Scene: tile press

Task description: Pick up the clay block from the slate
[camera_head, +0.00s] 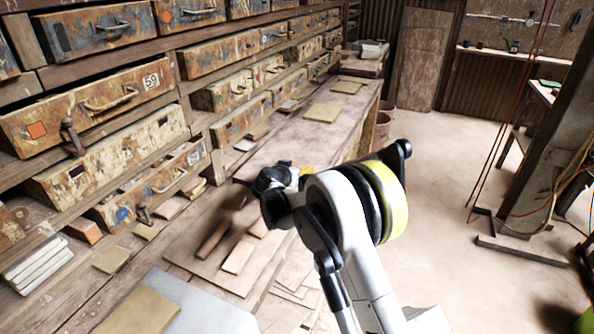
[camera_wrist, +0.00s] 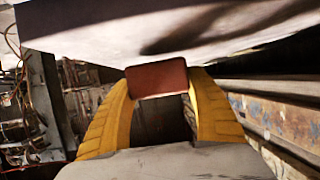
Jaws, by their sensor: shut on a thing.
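The clay block (camera_wrist: 157,77) is a reddish-brown block held between the two yellow fingers of my gripper (camera_wrist: 160,90) in the wrist view. The fingers touch it on its left and right sides. A pale grey surface (camera_wrist: 110,25) fills the top of the wrist view close beyond the block; I cannot tell whether the block touches it. In the head view, only a little yellow of my gripper (camera_head: 306,170) shows past my dark wrist, over the bench, and the block is hidden there. I cannot tell for sure which surface is the slate.
A wooden bench (camera_head: 325,135) runs along a wall of worn drawers (camera_head: 95,105) on the left. Flat tiles and strips lie on a board (camera_head: 205,275) at the front. A grey slab (camera_head: 195,305) bears a tan tile (camera_head: 140,310). Floor (camera_head: 450,190) is open to the right.

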